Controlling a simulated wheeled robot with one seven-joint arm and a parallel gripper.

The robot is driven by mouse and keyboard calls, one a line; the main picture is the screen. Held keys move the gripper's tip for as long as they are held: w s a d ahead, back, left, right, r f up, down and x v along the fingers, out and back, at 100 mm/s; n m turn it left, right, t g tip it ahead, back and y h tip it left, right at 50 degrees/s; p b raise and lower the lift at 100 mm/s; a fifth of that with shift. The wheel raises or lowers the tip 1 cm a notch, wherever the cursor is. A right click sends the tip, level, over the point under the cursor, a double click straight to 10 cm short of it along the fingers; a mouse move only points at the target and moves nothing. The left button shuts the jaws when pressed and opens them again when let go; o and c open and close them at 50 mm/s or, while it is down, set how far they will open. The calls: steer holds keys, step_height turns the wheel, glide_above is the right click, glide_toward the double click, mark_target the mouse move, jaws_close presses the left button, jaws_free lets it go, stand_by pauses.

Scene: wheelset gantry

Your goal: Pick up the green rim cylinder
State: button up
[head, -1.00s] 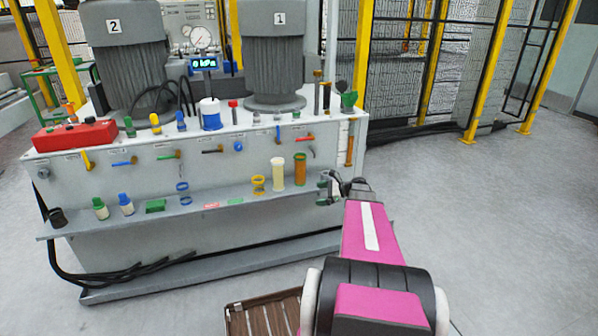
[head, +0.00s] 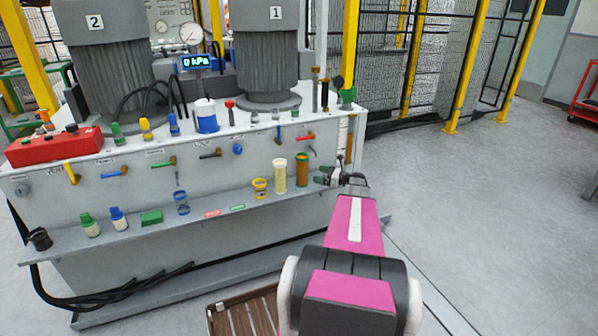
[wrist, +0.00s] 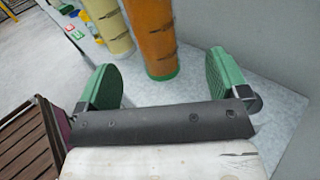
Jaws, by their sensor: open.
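The green rim cylinder (head: 302,170) is orange-brown and stands upright on the grey shelf at its right end. It also shows in the wrist view (wrist: 153,38), where a green band rings its foot. My gripper (head: 326,177) is just right of it in the head view, and its tips are small there. In the wrist view my gripper (wrist: 163,82) has its two green pads wide apart with nothing between them. The cylinder stands beyond the pads, roughly in line with the gap. Its top is cut off in that view.
The shelf (head: 215,222) runs along the grey machine cabinet (head: 120,195). A wall rises right of the cylinder in the wrist view. A brown slatted crate (head: 240,312) is below.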

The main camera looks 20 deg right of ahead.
mark_target(302, 172)
steer(key=x, duration=0.3)
steer(key=shift+w+a, duration=0.25)
steer(key=shift+a, duration=0.05)
steer(key=shift+s+a+x, duration=0.1)
steer(key=shift+s+x, duration=0.05)
steer(key=shift+x, duration=1.2)
steer(key=shift+s+a+x, duration=0.1)
steer(key=shift+a+x, duration=0.05)
steer(key=shift+x, duration=1.2)
steer(key=c, duration=1.3)
